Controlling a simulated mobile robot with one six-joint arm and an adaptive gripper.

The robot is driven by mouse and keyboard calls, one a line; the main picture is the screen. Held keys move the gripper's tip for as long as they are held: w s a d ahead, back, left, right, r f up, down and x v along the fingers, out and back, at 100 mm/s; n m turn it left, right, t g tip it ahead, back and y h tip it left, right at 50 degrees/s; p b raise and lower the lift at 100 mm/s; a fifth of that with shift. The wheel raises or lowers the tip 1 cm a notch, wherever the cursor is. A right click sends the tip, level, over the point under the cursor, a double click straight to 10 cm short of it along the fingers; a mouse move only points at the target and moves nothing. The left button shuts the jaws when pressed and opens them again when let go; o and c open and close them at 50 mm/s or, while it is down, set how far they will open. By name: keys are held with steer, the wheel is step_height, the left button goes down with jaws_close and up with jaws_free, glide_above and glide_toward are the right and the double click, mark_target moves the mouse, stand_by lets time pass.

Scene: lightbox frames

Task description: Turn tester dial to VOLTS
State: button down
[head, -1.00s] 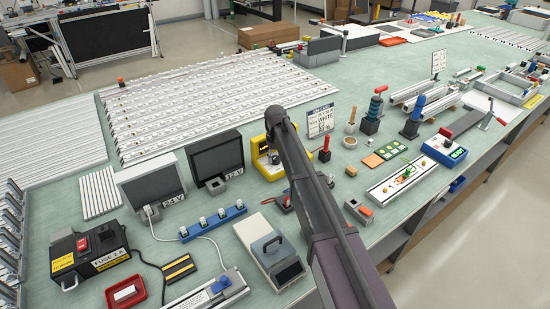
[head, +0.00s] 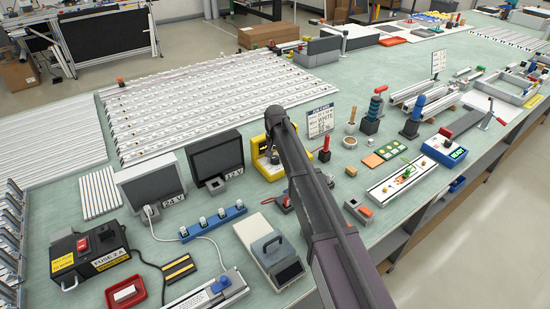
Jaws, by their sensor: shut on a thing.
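The tester appears to be the yellow box (head: 260,148) standing on the green bench near the middle of the head view. My arm reaches over it from the lower right and covers its right side. My gripper (head: 273,157) points down at the tester's front and is small and partly hidden behind my arm. It is shut on what appears to be the dial. The dial's pointer and its markings, including VOLTS, are too small and covered to read.
A job card (head: 320,120) stands just right of my arm. A dark-screened 12 V box (head: 217,160) stands left of the tester. A red-handled tool (head: 325,150) stands to the right, and a grey case (head: 262,240) with a handle lies in front.

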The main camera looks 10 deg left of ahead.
stand_by(0.3)
steer(key=shift+c, duration=1.5)
jaws_free()
steer(key=shift+n, duration=0.3)
